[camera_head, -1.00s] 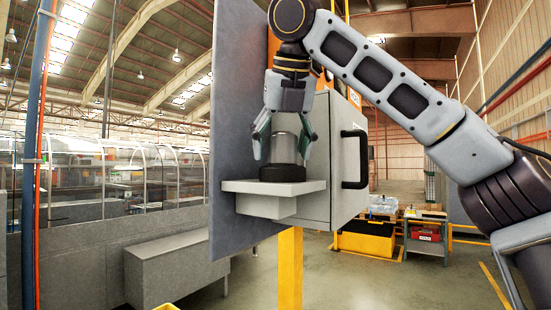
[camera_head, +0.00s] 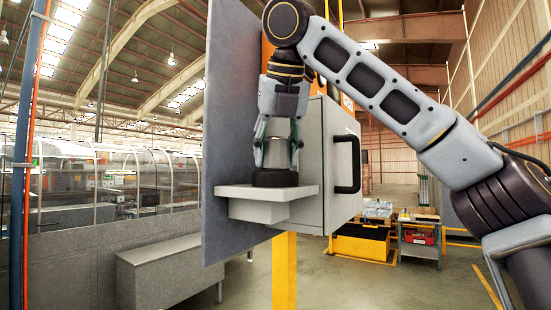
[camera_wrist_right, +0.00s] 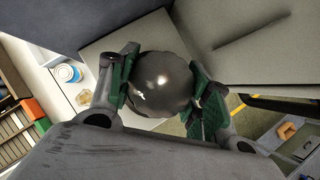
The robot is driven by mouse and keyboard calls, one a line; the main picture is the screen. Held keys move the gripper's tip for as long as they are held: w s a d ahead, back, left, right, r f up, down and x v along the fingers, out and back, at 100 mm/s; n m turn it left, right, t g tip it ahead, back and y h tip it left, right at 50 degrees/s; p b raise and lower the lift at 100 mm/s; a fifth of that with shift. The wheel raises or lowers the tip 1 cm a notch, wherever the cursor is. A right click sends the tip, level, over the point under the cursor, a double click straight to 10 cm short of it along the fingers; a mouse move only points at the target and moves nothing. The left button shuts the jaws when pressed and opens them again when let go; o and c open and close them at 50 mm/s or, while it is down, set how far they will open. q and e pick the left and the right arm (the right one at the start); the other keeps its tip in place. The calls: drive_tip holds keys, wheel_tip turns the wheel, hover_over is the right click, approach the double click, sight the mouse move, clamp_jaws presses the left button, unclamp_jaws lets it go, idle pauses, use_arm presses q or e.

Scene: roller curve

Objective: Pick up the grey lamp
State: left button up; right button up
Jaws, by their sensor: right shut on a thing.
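The grey lamp (camera_head: 276,157) stands upright on a small light-grey shelf (camera_head: 262,209), with its black base (camera_head: 275,178) at the bottom. My right gripper (camera_head: 277,150) comes down from above and is shut on the lamp, with a finger on either side. In the right wrist view the lamp's rounded shiny top (camera_wrist_right: 162,84) sits between the green-padded fingers of my gripper (camera_wrist_right: 165,88). The lamp's base looks to be at the shelf surface; I cannot tell whether it touches. My left gripper is not in view.
A tall grey panel (camera_head: 228,120) rises behind and left of the shelf. A grey cabinet with a black handle (camera_head: 347,163) stands just right. A yellow post (camera_head: 284,270) is below. Open floor, a grey bench (camera_head: 170,270) and a cart (camera_head: 420,237) lie farther off.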

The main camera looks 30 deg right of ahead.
drive_tip(key=shift+r, duration=0.2)
drive_tip(key=shift+r, duration=4.75)
